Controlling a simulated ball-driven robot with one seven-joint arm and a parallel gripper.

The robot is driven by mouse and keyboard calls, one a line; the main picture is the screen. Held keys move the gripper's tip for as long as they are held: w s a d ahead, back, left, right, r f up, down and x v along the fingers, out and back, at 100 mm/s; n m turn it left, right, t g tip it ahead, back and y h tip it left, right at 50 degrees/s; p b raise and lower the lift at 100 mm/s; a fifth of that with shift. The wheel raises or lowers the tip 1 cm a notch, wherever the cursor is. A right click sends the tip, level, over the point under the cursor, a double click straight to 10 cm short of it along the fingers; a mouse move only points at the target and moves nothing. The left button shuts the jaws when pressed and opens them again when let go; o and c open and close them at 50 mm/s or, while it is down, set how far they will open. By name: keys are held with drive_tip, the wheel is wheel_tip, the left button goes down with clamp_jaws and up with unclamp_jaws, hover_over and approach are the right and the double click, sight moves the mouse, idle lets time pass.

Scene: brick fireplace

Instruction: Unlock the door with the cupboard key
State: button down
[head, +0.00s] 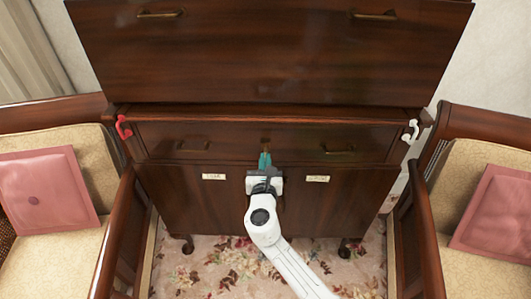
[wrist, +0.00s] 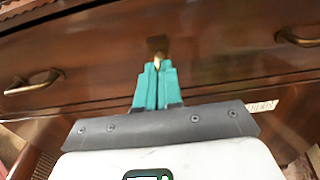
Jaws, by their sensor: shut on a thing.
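The dark wooden cupboard (head: 210,205) stands ahead, with two lower doors under a drawer front (head: 220,132). In the wrist view the fingers are shut on a small brass piece, seemingly the key (wrist: 158,62). Its tip is at or just in front of the plate; I cannot tell whether it is inserted. Most of the key is hidden between the fingers.
A red hook-shaped thing (head: 123,127) hangs at the cupboard's left edge, a white one (head: 411,131) at its right. Brass handles (head: 338,151) stick out from the drawer. Pale labels (head: 213,177) mark the doors. Cushioned armchairs (head: 45,190) (head: 495,200) flank the cupboard closely on both sides.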

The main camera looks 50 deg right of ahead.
drive_tip(key=shift+p+v, duration=0.4)
drive_tip(key=shift+v, duration=1.15)
drive_tip(key=shift+s+a, duration=0.25)
drive_tip(key=shift+a, duration=0.05)
idle(0.3)
